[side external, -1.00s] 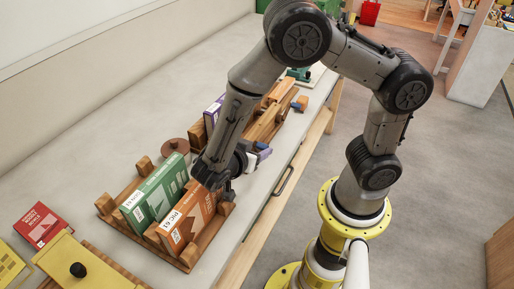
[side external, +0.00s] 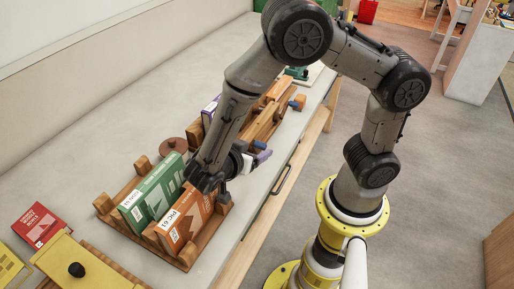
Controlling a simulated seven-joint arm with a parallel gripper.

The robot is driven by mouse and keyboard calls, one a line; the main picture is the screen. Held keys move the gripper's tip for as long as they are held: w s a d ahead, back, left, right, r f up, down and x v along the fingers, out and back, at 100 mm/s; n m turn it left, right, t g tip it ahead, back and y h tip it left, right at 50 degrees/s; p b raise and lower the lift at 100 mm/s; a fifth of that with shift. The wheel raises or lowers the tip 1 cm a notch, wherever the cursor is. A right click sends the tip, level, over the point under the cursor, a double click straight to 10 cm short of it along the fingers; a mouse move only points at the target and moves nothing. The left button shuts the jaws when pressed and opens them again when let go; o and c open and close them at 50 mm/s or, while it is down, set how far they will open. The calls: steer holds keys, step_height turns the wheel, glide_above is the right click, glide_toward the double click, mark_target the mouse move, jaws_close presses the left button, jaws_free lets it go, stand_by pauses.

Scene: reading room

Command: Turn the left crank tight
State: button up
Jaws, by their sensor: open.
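My gripper (side external: 222,193) is at the end of the arm, low over the front right of a wooden rack that holds a green book and an orange book. Its fingers are small and partly hidden by the wrist. Behind it stands a wooden press-like frame (side external: 262,127) with a purple book (side external: 210,112) at its left side. Another blue-purple piece (side external: 261,157) shows near the bench edge, just beyond my wrist. I cannot tell for sure which is the left crank. My arm hides part of the frame.
The green book (side external: 152,190) and orange book (side external: 186,222) stand in the wooden rack (side external: 104,204), close to my gripper. A brown disc (side external: 172,146) lies behind it. A red book (side external: 38,225) and a yellow board with a black knob (side external: 77,269) are at lower left.

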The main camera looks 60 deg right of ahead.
steer(key=v, duration=1.2)
